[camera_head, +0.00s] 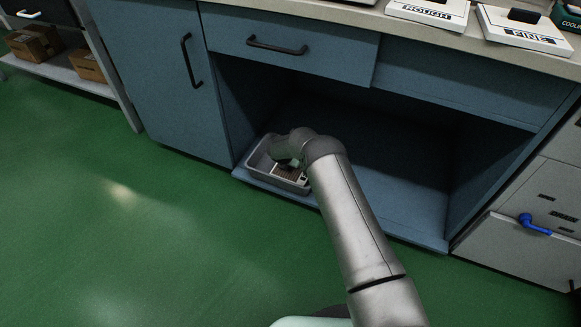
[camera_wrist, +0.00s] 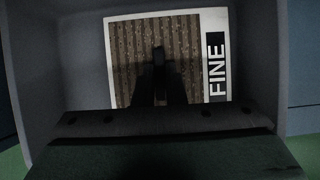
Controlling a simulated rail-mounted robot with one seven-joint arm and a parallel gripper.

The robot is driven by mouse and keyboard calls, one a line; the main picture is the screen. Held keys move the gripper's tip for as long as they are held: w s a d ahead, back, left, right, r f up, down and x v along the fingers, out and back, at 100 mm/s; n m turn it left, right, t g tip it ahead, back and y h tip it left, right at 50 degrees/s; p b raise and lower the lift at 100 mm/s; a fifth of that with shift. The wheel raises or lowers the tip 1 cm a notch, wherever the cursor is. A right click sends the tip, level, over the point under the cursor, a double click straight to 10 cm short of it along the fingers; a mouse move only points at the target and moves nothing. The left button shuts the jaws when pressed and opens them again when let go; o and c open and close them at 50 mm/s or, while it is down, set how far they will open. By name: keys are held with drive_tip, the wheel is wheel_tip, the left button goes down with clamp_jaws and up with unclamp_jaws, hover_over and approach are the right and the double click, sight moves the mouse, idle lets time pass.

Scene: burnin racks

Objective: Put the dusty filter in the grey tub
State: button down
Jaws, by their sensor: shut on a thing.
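The dusty filter (camera_wrist: 135,45) has a white frame, brown pleats and a "FINE" label. In the wrist view it is within the walls of the grey tub (camera_wrist: 60,60). My gripper (camera_wrist: 160,60) is shut on the filter, with its fingers over the pleats. In the head view the grey tub (camera_head: 262,147) stands at the left front of the open cabinet bay. The filter (camera_head: 291,173) shows partly inside it, below my arm. My fingertips are hidden in the head view. I cannot tell whether the filter touches the tub floor.
The blue cabinet shelf (camera_head: 400,205) is clear to the right of the tub. A drawer (camera_head: 290,45) and the worktop are above the bay. Filters marked ROUGH (camera_head: 432,12) and FINE (camera_head: 525,30) lie on the worktop. A blue handle (camera_head: 535,225) sticks out at right.

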drive_tip(key=shift+f, duration=0.4)
drive_tip(key=shift+f, duration=0.2)
drive_tip(key=c, duration=1.5)
unclamp_jaws()
